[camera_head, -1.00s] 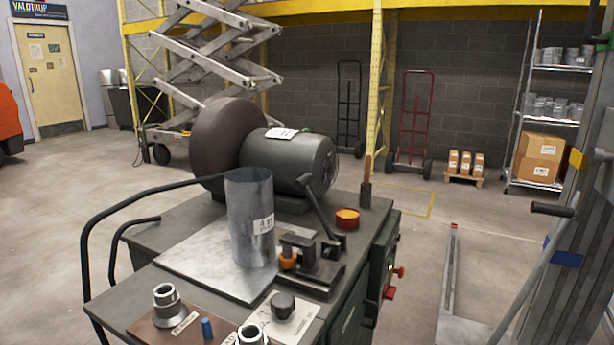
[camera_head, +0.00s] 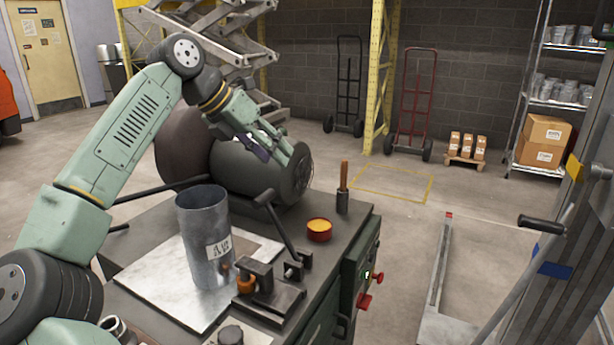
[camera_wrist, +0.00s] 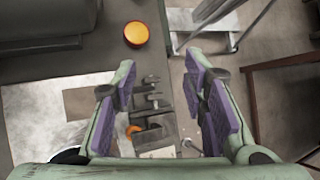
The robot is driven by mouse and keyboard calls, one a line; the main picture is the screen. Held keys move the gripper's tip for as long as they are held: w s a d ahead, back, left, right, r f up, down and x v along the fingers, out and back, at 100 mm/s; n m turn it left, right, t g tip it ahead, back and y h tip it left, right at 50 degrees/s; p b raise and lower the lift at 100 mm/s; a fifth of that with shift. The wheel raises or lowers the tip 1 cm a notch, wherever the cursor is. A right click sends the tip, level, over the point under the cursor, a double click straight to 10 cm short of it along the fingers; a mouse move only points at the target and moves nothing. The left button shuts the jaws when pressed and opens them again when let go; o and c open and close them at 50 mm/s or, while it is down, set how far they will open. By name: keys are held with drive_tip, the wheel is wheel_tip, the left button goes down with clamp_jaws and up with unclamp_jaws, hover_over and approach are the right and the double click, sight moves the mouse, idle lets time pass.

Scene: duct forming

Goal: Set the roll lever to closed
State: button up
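A dark lever (camera_head: 281,222) with a knobbed end slants up to the left from a small clamp-like fixture (camera_head: 270,290) on the bench. I take it as the roll lever; no label on it is readable. The fixture shows between and beyond my fingers in the wrist view (camera_wrist: 152,122), where the lever is hard to make out. My gripper (camera_head: 274,158) is above and behind the lever, in front of the dark motor drum. In the wrist view its purple-padded fingers (camera_wrist: 160,72) are spread apart with nothing held. It does not appear to touch the lever.
An upright metal cylinder (camera_head: 203,245) stands on a pale plate left of the fixture. A red-rimmed orange tin (camera_head: 319,230) and a wooden-handled tool (camera_head: 343,185) are behind it, right. Another black-gripped lever (camera_head: 541,224) stands right of the bench.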

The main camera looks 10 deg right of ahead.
sight(269, 190)
drive_tip(key=w+a+f+n+y, duration=0.1)
drive_tip(key=a+f+y, duration=0.1)
drive_tip(key=a+y, duration=0.15)
drive_tip(key=shift+h, duration=0.25)
drive_tip(key=x, duration=0.6)
drive_tip(key=p+x, duration=0.1)
drive_tip(key=x, duration=0.3)
drive_tip(key=shift+s+a+f, duration=0.1)
drive_tip(key=shift+s+a, duration=0.1)
drive_tip(key=shift+a, duration=0.1)
drive_tip(key=shift+c, duration=0.5)
clamp_jaws()
